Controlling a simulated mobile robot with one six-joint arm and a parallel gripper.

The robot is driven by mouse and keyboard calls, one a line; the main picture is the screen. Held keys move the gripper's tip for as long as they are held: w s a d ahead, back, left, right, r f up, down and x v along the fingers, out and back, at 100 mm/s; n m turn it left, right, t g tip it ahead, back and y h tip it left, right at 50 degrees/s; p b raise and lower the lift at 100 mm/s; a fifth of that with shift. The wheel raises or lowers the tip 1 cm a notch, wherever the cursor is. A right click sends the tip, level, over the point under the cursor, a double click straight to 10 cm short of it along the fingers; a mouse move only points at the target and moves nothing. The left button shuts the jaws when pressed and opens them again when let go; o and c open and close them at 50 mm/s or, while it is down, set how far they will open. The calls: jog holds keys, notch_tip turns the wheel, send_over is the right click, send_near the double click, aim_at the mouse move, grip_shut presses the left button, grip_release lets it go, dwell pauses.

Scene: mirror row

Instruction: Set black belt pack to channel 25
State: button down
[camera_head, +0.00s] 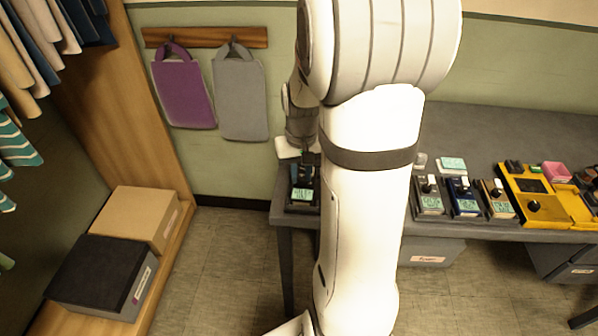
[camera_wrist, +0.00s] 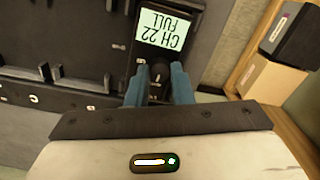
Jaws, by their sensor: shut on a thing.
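The black belt pack (camera_wrist: 185,62) lies at the left end of the grey table. Its lit display (camera_wrist: 166,27) appears upside down in the wrist view and reads CH 22 FULL. A black knob (camera_wrist: 158,72) with a pale mark sits beside the display. My gripper (camera_wrist: 158,78) has its two blue fingers shut on the knob, one on each side. In the head view the pack (camera_head: 302,197) shows at the table's left end, with my gripper (camera_head: 304,169) over its far part; my arm hides part of that area.
Other belt packs, grey (camera_head: 430,206), blue (camera_head: 464,208) and tan (camera_head: 499,211), stand right of my arm. A yellow tray (camera_head: 560,209) is further right. Purple (camera_head: 182,92) and grey (camera_head: 240,98) bags hang on the wall. Boxes (camera_head: 140,217) stand on the left shelf.

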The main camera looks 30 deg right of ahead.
aim_at(301, 178)
jog(key=m, duration=0.6)
jog(key=shift+m, duration=0.4)
dwell(0.3)
jog(key=c, duration=1.5)
grip_release()
jog(key=shift+c, duration=0.2)
notch_tip(301, 178, up, 8)
jog(key=shift+f+p, duration=0.1)
jog(key=shift+p, duration=0.5)
